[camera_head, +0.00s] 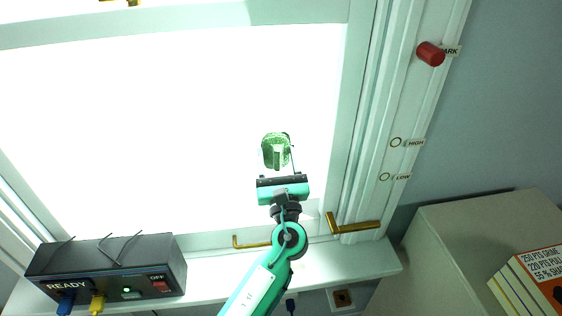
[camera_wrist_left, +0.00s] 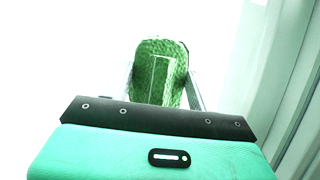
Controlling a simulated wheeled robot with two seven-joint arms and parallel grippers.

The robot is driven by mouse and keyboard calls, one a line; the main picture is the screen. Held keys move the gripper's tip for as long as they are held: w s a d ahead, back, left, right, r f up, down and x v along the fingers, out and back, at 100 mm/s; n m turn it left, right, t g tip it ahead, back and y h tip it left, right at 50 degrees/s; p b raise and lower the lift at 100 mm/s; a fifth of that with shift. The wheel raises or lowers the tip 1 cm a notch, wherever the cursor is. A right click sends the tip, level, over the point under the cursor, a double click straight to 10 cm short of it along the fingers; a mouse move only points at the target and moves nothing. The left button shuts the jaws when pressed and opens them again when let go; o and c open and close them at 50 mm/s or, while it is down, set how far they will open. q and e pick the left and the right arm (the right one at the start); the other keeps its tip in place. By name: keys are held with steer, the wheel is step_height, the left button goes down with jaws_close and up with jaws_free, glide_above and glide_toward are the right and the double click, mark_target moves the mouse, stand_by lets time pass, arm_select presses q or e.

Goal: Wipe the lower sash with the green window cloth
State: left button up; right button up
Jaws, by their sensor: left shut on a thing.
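The green window cloth (camera_head: 272,142) is a small rounded pad with a textured face, and it also shows in the left wrist view (camera_wrist_left: 158,62). My left gripper (camera_head: 278,160) is shut on it and holds it up in front of the bright pane of the lower sash (camera_head: 347,100). The cloth is toward the right side of the pane, above the bottom rail. I cannot tell whether it touches the glass. My right gripper is not in view.
A black box marked READY (camera_head: 110,265) stands on the sill (camera_head: 330,262) at the left. A brass handle (camera_head: 353,225) sticks out at the frame's lower right. A red knob (camera_head: 430,54) is on the right jamb. A cabinet (camera_head: 455,235) with books (camera_head: 530,280) stands at the right.

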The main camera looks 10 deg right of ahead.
mark_target(241, 146)
arm_select(q)
steer(key=shift+s+a+r, duration=0.1)
steer(key=shift+a+r, duration=0.2)
steer(key=shift+a, duration=0.2)
steer(key=shift+a+p, duration=0.95)
steer(key=shift+a, duration=2.55)
steer(key=shift+s+f+p, duration=0.15)
steer(key=shift+s+p, duration=0.25)
steer(key=shift+s, duration=2.4)
steer(key=shift+s+p, duration=0.35)
steer(key=shift+s, duration=1.2)
